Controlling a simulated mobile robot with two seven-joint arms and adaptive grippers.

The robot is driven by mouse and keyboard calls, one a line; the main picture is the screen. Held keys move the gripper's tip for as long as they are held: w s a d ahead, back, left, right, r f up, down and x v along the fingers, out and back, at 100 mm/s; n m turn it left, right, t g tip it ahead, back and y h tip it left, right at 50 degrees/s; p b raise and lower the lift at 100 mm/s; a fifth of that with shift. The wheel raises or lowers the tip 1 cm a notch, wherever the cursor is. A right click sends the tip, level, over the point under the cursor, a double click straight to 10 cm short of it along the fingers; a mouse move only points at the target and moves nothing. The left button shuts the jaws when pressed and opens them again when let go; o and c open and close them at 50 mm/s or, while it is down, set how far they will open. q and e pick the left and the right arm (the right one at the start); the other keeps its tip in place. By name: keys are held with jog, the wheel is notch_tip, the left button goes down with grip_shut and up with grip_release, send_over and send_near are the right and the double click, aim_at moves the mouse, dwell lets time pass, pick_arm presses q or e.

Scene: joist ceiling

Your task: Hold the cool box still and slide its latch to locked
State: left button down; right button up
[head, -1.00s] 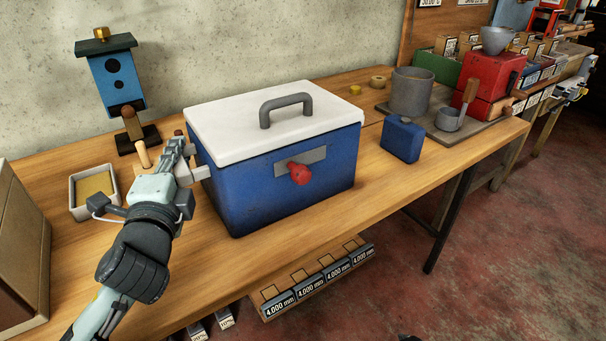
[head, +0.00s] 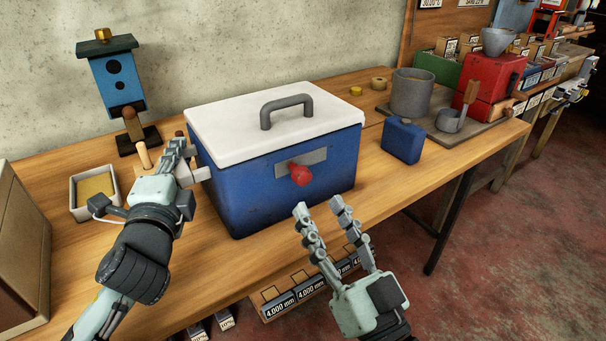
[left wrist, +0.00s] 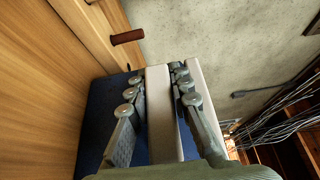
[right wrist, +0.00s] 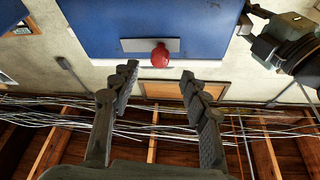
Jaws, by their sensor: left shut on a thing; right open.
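The cool box (head: 235,190) is blue with a white lid (head: 225,125) and stands on the bench. A grey latch plate (head: 318,157) with a red knob (head: 300,175) is on its front; the knob also shows in the right wrist view (right wrist: 160,54). My left gripper (head: 180,152) is at the box's left side, shut on a pale side handle (left wrist: 160,110) between its fingers. My right gripper (head: 320,205) is open and empty, in front of and below the knob, apart from it.
A blue can (head: 403,142) stands to the right of the box. A tray (head: 490,128) with a grey pot (head: 411,92) is beyond it. A birdhouse (head: 112,75) and a small dish (head: 78,205) are at left. The bench front before the box is clear.

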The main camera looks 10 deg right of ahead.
aim_at(306, 181)
jog(key=x, duration=0.7)
jog(key=shift+w, duration=0.3)
jog(key=shift+c, duration=0.4)
grip_shut()
